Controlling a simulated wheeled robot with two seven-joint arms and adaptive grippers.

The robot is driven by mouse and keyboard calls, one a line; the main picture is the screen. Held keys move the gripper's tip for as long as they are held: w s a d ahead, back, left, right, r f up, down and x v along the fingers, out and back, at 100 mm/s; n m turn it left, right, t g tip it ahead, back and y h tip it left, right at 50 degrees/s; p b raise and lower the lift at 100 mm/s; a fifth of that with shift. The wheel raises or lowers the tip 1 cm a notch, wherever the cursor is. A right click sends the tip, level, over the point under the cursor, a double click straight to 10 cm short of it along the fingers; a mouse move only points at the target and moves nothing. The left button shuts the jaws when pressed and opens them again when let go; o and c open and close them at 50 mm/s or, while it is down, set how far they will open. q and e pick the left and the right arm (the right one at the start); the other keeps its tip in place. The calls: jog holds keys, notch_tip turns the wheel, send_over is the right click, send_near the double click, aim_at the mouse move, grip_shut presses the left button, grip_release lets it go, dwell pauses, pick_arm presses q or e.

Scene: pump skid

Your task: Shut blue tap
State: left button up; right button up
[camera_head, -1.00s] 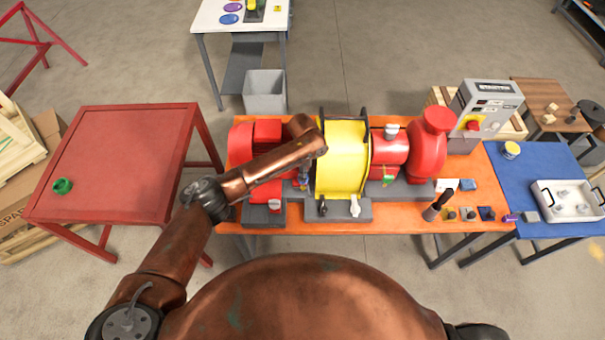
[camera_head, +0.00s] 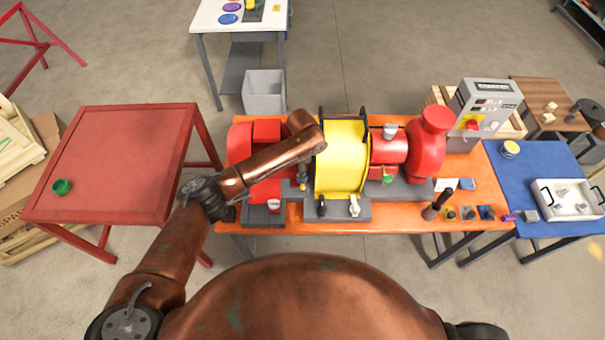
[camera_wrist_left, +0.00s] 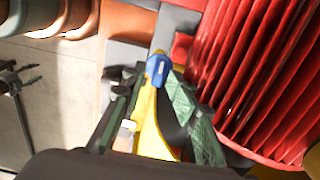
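The blue tap (camera_wrist_left: 158,68) shows its blue handle in the left wrist view, between the tips of my left gripper (camera_wrist_left: 155,84). The two dark green fingers stand apart, one on each side of the handle, with a small gap visible on the left side. I cannot tell whether the right finger touches it. In the head view my left forearm reaches over the pump skid, and the left gripper (camera_head: 302,172) is mostly hidden below the wrist, just left of the yellow guard (camera_head: 341,165). My right gripper is not in view.
The skid stands on an orange table (camera_head: 400,218). A red finned body (camera_wrist_left: 265,75) is close on the right in the left wrist view. A green-handled tap (camera_head: 387,180) lies right of the guard. A red table (camera_head: 120,150) on the left is mostly clear.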

pick_arm(q)
jog(key=shift+s+d+r, duration=0.1)
jog(key=shift+r, duration=3.1)
